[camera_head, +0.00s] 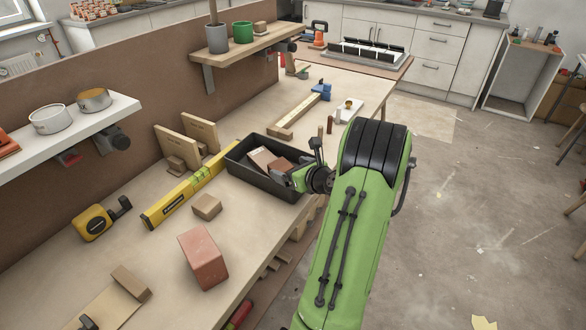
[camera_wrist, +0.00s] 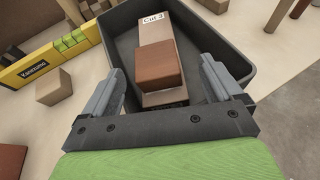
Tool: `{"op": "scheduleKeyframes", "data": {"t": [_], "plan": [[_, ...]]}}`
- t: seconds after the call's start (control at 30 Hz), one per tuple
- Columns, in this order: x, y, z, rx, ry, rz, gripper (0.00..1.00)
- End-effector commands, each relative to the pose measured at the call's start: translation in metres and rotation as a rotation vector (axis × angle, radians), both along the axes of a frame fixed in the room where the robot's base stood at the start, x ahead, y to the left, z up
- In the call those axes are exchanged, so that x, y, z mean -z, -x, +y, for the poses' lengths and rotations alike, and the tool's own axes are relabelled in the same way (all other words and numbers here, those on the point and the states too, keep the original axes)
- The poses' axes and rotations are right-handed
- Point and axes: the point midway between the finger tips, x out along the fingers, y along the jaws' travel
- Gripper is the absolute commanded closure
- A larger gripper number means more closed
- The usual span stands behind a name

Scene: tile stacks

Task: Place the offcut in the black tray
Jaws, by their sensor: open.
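The black tray (camera_head: 262,187) stands on the workbench, left of my forearm; its wall also shows in the wrist view (camera_wrist: 236,52). Inside lie a pale brown block marked "Cut 3" (camera_wrist: 152,27) and a reddish-brown block (camera_wrist: 160,68), which appears to rest on it. I cannot tell which piece is the offcut. My gripper (camera_wrist: 163,82) is open over the tray, with one finger on each side of the reddish-brown block and visible gaps between. In the head view my gripper (camera_head: 299,176) partly hides the tray's right end.
A yellow level (camera_head: 183,197) lies left of the tray. A small wooden block (camera_head: 207,207), a larger reddish block (camera_head: 203,258) and a yellow tape measure (camera_head: 93,222) lie nearer. Shelves overhang the bench's left side.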

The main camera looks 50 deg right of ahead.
Motion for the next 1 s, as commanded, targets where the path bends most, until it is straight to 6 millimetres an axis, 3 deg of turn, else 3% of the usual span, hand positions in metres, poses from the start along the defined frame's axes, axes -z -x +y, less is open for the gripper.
{"op": "scheduleKeyframes", "data": {"t": [0.03,0.4,0.6,0.77,0.83,0.93,1.0], "plan": [[-0.01,-0.001,0.001,-0.003,0.002,0.002,0.05],[-0.048,0.086,0.028,0.006,0.001,-0.005,0.05],[-0.055,0.104,0.035,0.001,0.003,-0.007,0.05],[-0.055,0.104,0.036,-0.006,0.008,-0.004,0.05],[-0.058,0.093,0.046,-0.064,0.051,0.029,0.05],[-0.066,0.059,0.091,-0.306,0.24,0.153,0.05],[-0.072,0.035,0.14,-0.559,0.449,0.268,0.05]]}}
